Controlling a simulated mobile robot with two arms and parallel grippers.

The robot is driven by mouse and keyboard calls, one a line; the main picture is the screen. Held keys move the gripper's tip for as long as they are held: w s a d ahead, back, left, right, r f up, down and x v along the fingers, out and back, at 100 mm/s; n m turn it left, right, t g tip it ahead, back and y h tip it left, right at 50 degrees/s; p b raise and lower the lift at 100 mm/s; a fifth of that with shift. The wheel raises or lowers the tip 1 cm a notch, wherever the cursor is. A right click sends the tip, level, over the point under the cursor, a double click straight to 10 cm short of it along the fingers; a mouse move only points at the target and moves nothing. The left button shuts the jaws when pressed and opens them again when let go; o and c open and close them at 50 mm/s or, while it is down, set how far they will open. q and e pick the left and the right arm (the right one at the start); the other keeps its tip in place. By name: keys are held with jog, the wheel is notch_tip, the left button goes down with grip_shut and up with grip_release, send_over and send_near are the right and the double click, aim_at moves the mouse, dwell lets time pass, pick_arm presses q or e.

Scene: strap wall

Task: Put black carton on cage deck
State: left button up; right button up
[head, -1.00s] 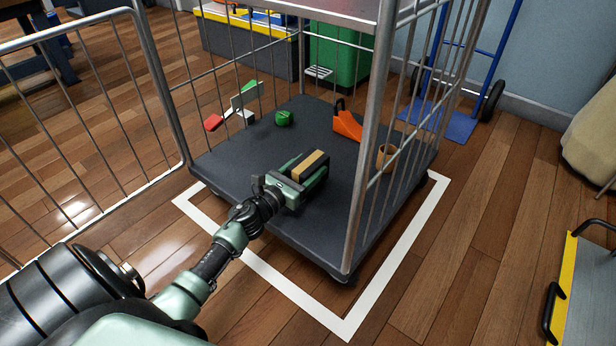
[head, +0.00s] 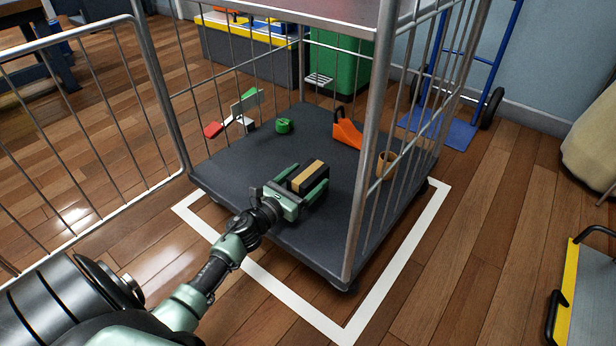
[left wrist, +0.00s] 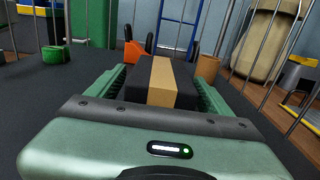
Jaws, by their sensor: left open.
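The black carton (head: 301,179), with a tan band across it, is on or just above the dark cage deck (head: 244,163). I cannot tell for sure whether it touches the deck. My left gripper (head: 302,184) is open, its two green fingers on either side of the carton. In the left wrist view the carton (left wrist: 151,80) shows between the fingers, with its tan band facing up. My right gripper is not in view.
Cage posts (head: 369,140) and wire sides surround the deck; the near-left side is open.

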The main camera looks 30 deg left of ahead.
pick_arm(q)
jog(key=s+p, duration=0.1)
jog(key=s, duration=0.2)
jog(key=s+p, duration=0.1)
jog(key=s, duration=0.2)
jog(key=s+p, duration=0.1)
jog(key=s, duration=0.3)
jog(key=shift+a, duration=0.4)
jog(key=shift+s, duration=0.65)
jog(key=shift+a+f, duration=0.1)
